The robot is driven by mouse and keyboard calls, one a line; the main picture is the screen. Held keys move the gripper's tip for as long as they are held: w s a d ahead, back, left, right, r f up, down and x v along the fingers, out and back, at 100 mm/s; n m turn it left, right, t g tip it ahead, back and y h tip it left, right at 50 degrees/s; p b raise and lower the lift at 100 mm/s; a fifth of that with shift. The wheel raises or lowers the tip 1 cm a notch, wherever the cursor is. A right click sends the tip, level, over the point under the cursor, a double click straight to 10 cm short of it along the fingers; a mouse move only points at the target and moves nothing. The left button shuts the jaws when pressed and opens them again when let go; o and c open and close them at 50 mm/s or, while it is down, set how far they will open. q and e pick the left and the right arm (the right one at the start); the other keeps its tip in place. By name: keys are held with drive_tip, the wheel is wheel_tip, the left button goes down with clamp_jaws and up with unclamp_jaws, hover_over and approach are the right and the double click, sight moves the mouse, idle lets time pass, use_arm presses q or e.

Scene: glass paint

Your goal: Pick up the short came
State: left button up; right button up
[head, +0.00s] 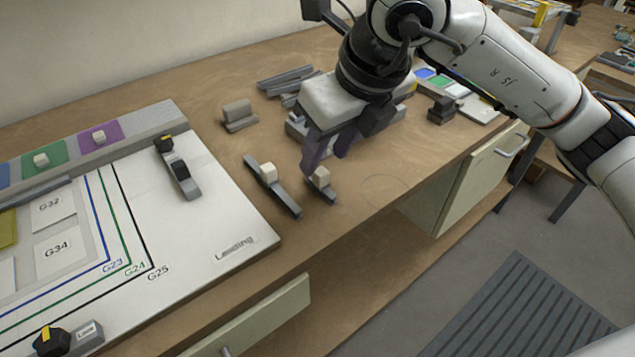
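Two dark grey strips, each with a pale block on top, lie on the wooden bench right of the white board. The shorter one, which I take for the short came (329,194), is nearer my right gripper; the longer came (283,195) lies to its left. My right gripper (327,162) points down just above and behind the short came. My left gripper is not in view.
A grey block on a base (239,115) and grey bars (287,78) stand behind.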

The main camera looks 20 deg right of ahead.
sight(321, 172)
drive_tip(key=shift+x, duration=0.9)
drive_tip(key=x, duration=0.4)
drive_tip(key=shift+d+f+p, duration=0.15)
drive_tip(key=shift+d+p, duration=0.2)
drive_tip(key=shift+w+a+f, duration=0.1)
drive_tip(key=shift+w+f, duration=0.1)
drive_tip(key=shift+f, duration=0.35)
clamp_jaws()
